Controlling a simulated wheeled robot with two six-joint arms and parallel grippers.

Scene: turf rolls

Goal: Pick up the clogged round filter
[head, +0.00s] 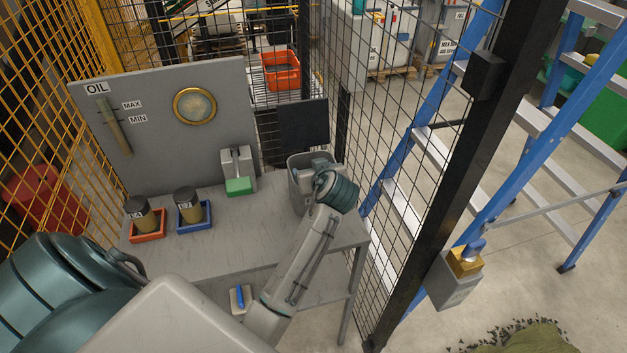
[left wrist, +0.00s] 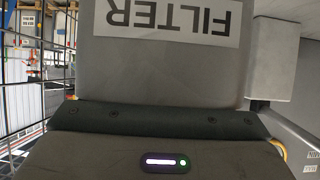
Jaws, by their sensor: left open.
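No piece is plainly marked as the clogged round filter. In the head view two dark-topped, tan cylinders stand in small trays on the grey bench: one (head: 140,214) in the red tray (head: 148,238), one (head: 186,202) in the blue tray (head: 194,226). A round beige disc with a brass rim (head: 195,106) sits on the upright grey panel. My left gripper (head: 314,167) is at the grey bin on the bench's right end, its fingertips hard to make out; it is open. In the left wrist view an upside-down FILTER label (left wrist: 170,18) shows on a grey surface. My right gripper is not in view.
The grey bin (head: 296,187) stands close to the mesh fence. A holder with a green block (head: 239,186) stands against the panel, and a blue-handled tool (head: 239,298) lies low in front. The bench middle (head: 215,248) is clear. A black post (head: 455,190) rises at right.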

